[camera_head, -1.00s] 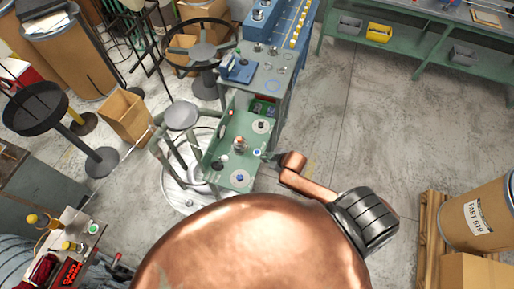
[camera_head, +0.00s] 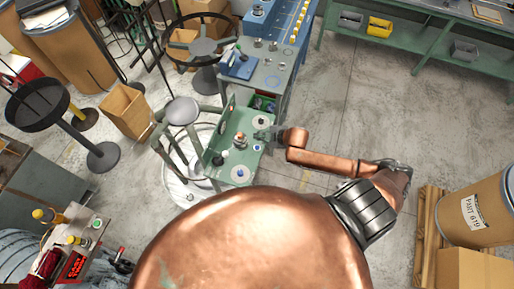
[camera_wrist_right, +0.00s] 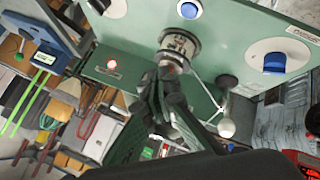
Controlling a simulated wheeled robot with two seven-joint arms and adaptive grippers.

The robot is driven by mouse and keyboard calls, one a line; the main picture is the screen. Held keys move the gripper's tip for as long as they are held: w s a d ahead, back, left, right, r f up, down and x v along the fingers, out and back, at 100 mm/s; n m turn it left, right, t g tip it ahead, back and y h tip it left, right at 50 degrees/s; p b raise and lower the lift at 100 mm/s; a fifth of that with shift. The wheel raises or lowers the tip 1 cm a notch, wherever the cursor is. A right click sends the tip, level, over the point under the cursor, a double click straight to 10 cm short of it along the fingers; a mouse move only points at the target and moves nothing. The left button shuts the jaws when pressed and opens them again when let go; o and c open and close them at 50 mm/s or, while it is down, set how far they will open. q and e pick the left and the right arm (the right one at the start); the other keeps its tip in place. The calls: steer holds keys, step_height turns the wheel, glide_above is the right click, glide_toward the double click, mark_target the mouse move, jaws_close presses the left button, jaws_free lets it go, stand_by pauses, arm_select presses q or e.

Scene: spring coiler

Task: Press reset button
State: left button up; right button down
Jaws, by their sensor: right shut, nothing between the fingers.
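The green control panel (camera_head: 216,158) is near the picture's middle in the head view, and its face (camera_wrist_right: 235,35) fills the top of the right wrist view. It carries a small blue button (camera_wrist_right: 188,10), a blue knob on a white disc (camera_wrist_right: 275,62), a labelled round metal fitting (camera_wrist_right: 180,45) and a small red-lit button (camera_wrist_right: 111,64). I cannot read which control is the reset. My right gripper (camera_head: 272,134) is at the panel's right edge. Its fingers (camera_wrist_right: 167,85) are shut and empty, below the metal fitting; contact cannot be told. My left gripper is not in view.
A blue-grey machine bench (camera_head: 285,72) adjoins the panel at the back. A cardboard drum (camera_head: 490,210) on a pallet stands at the right. The floor between is clear.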

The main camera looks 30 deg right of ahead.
steer(key=b, duration=0.7)
glide_above(258, 148)
step_height(258, 148, down, 7)
steer(key=shift+s+r, duration=0.1)
steer(key=shift+f, duration=0.75)
steer(key=shift+f, duration=0.1)
steer(key=shift+f, duration=0.3)
steer(key=shift+f, duration=0.4)
stand_by(0.8)
stand_by(0.4)
steer(key=shift+r+p, duration=0.75)
steer(key=shift+r, duration=0.05)
steer(key=shift+r, duration=0.1)
